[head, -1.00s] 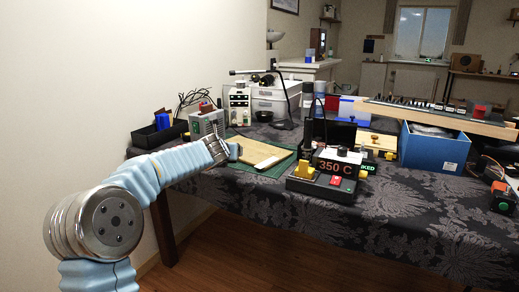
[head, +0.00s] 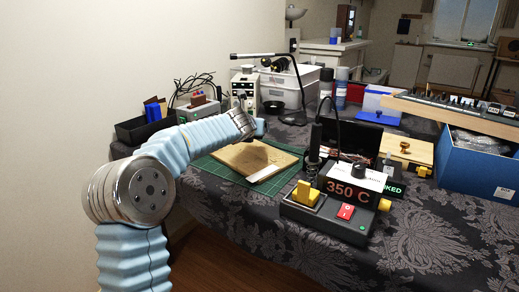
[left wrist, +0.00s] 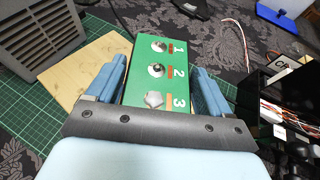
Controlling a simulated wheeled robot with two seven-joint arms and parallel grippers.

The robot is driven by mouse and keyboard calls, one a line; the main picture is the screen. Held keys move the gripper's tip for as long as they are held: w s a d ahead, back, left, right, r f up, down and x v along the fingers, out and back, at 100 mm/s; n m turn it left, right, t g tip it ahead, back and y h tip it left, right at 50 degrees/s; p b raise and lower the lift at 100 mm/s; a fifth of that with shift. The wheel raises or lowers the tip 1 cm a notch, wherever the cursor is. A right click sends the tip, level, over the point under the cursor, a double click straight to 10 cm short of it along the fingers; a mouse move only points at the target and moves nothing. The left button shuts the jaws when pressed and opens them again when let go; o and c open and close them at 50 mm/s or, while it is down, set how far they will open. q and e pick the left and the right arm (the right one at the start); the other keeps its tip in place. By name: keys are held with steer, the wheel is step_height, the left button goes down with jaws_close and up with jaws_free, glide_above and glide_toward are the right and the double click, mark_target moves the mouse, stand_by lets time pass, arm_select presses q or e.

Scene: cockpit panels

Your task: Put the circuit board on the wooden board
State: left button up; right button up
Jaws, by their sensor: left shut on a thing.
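The circuit board (left wrist: 152,72) is a green rectangle with several metal knobs, numbered 1, 2 and 3, in the left wrist view. My left gripper (left wrist: 160,78) is shut on it, with a blue finger on each long side. In the head view my left gripper (head: 261,128) is above the far edge of the wooden board (head: 240,158), and the circuit board is hidden there. The wooden board lies flat on a green cutting mat. It also shows in the left wrist view (left wrist: 82,68), partly covered by the circuit board. My right gripper is not in view.
A soldering station (head: 335,200) marked 350 C stands to the right of the wooden board. The green cutting mat (head: 215,170) surrounds the board. A grey vented device (left wrist: 40,35) is close on the left in the left wrist view. A blue bin (head: 480,165) stands further right.

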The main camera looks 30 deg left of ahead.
arm_select(q)
steer(key=b, duration=0.2)
glide_above(253, 157)
step_height(253, 157, down, 5)
steer(key=shift+w+d+r, duration=0.1)
steer(key=shift+w+r, duration=0.05)
step_height(253, 157, down, 4)
steer(key=b, duration=0.3)
steer(key=shift+r, duration=0.3)
steer(key=shift+f, duration=0.1)
steer(key=o, duration=1)
steer(key=shift+s, duration=0.3)
steer(key=v, duration=1.1)
steer(key=shift+s+d+r, duration=0.15)
steer(key=shift+s+r, duration=0.05)
steer(key=shift+r, duration=0.1)
